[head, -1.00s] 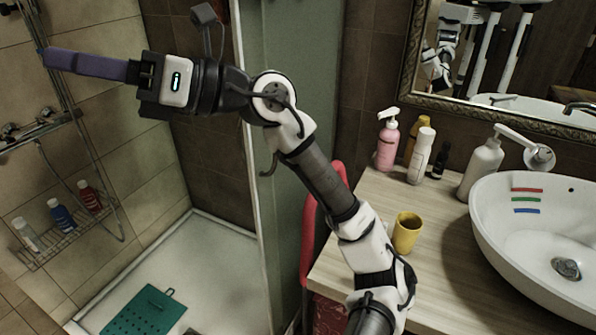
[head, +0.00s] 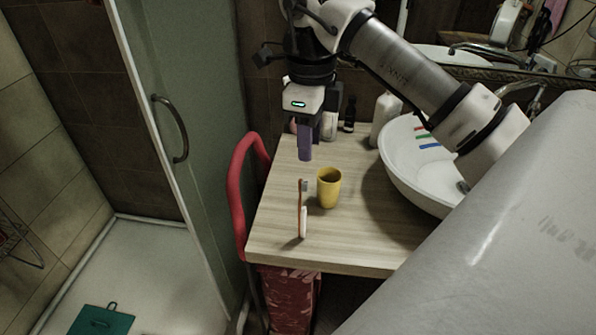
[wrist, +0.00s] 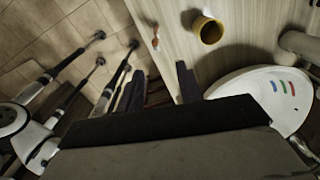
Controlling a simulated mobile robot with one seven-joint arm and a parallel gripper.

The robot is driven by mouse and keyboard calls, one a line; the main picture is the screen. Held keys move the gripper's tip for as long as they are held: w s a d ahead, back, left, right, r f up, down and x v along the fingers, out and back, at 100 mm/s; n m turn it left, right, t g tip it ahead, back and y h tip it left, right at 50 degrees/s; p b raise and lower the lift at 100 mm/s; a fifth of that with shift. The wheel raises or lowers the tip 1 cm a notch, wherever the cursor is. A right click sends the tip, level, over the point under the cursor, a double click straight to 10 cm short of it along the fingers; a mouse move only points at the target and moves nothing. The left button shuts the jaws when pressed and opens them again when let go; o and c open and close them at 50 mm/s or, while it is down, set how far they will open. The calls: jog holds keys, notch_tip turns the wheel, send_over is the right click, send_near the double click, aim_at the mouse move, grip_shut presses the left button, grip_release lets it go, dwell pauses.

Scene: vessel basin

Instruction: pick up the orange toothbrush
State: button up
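The orange toothbrush (head: 299,205) is on the wooden counter near its left front part, left of the yellow cup (head: 329,187). A small white piece shows against its lower end; I cannot tell whether it belongs to the brush. In the wrist view a short orange piece of the toothbrush (wrist: 155,40) shows near the top, left of the cup (wrist: 208,30). My gripper (head: 305,155) points down above the counter, behind the toothbrush in the head view and apart from it. In the wrist view its two dark purple fingers (wrist: 158,85) are spread with nothing between them.
The white basin (head: 402,165) with red, green and blue strips stands on the counter (head: 275,215) at right. Bottles, including a white pump bottle (head: 384,115), stand behind. A red curved rail (head: 236,190) and glass shower door flank the left edge.

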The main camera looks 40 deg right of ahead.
aim_at(303, 191)
notch_tip(303, 191, down, 8)
jog(key=b, duration=0.5)
jog(key=shift+f, duration=0.15)
jog(key=f+b, duration=0.2)
jog(key=f, duration=0.1)
jog(key=a+f, duration=0.1)
jog(key=f, duration=0.1)
jog(key=shift+w+f+b, duration=0.15)
jog(key=shift+w+b, duration=0.05)
jog(key=shift+b, duration=0.2)
grip_shut()
